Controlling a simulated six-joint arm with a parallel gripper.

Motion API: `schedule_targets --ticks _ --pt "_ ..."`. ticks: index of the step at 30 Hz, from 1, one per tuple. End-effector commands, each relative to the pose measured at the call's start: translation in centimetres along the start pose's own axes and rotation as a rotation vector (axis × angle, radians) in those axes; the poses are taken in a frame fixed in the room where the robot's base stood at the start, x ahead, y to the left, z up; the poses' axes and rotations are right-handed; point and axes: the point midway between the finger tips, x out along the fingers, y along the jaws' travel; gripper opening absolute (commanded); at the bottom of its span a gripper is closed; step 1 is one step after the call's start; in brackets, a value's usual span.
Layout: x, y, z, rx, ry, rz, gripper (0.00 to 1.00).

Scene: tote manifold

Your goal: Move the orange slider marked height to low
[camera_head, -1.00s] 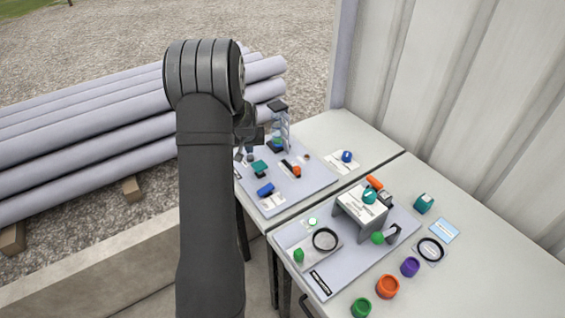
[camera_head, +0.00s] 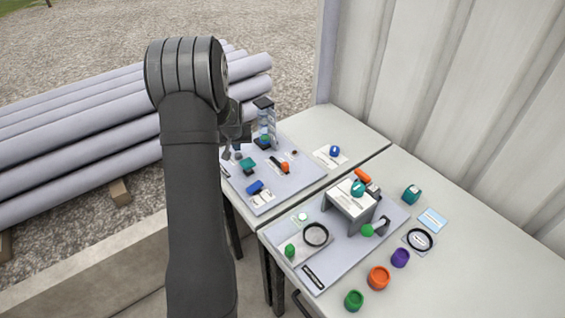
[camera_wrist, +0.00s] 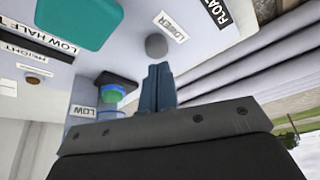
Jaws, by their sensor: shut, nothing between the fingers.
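The orange slider (camera_head: 285,168) sits at one end of a black slot (camera_head: 273,160) on the far grey panel (camera_head: 295,183). Its markings are too small to read in the head view. A HEIGHT label (camera_wrist: 16,51) shows at the left of the wrist view, but the slider cannot be made out there. My gripper (camera_wrist: 158,88) is shut and empty, above the panel's far left part near a grey knob (camera_wrist: 156,45). In the head view my arm partly hides it, to the left of the orange slider and apart from it.
A clear tower (camera_head: 265,122) with blue and green inside stands on the panel beside my gripper. A teal block (camera_head: 247,165) and a blue block (camera_head: 255,187) are nearby. The nearer table holds another panel (camera_head: 335,262) and several coloured knobs. Pipes (camera_head: 80,120) lie behind to the left.

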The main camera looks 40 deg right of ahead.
Motion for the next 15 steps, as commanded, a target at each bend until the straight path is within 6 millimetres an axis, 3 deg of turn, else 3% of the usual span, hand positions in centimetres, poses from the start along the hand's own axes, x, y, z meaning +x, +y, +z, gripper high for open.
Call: schedule_targets --ticks 11,12,15 --pt "0.0 0.0 0.0 0.0 0.0 0.0 0.0" --pt "0.0 0.0 0.0 0.0 0.0 0.0 0.02" --pt "-0.28 0.38 -0.11 -0.008 -0.005 0.002 0.22"
